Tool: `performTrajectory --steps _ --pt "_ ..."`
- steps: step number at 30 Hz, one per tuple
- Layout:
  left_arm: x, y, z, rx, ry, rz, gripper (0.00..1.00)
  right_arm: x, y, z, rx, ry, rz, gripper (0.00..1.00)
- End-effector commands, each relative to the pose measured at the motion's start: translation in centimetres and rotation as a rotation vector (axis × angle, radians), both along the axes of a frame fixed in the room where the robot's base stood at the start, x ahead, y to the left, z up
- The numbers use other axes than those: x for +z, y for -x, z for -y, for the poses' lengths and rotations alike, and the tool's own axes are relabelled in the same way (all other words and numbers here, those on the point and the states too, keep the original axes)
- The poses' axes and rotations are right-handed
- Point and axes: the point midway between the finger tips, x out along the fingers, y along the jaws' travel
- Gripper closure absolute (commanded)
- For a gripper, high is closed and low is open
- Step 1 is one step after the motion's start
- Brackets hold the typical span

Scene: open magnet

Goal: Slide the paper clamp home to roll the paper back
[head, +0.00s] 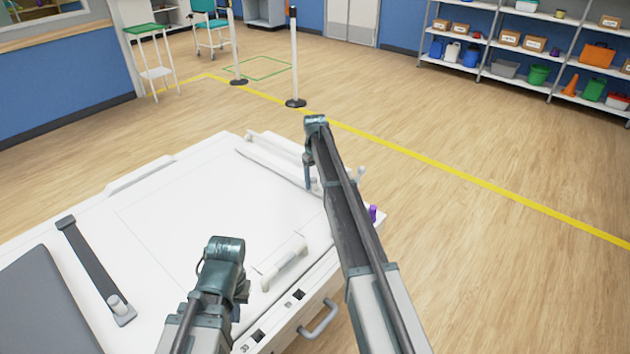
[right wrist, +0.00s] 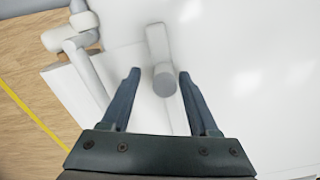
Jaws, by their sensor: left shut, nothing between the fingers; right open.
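A long white bar (head: 270,166), which looks like the paper clamp, lies across the far end of the white table (head: 150,200). A faint rectangle on the tabletop may be the paper's edge. My right gripper (right wrist: 160,72) is open; its two fingers point at a short white post with a grey round end (right wrist: 163,78), which shows between the fingertips. I cannot tell how close they are; neither finger visibly touches it. In the head view, my right arm hides part of the bar's near end. My left gripper (head: 238,300) is shut and empty over the table's near side, its fingers mostly hidden.
A white handle (head: 285,263) stands on the table's near edge, between my arms. A side handle (head: 320,320) juts out in front. Open floor lies to the right.

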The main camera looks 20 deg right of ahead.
Motion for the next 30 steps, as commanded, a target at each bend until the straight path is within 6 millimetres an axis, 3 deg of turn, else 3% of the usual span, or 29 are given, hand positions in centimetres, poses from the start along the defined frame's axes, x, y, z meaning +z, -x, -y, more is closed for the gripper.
performTrajectory --steps 11,30 --pt "2.1 0.0 0.0 0.0 0.0 0.0 1.0 2.1 0.0 -0.1 0.001 -0.001 -0.001 0.39" --pt "11.7 0.0 0.0 0.001 0.0 0.0 1.0 11.7 0.0 0.0 0.0 0.0 0.0 0.39"
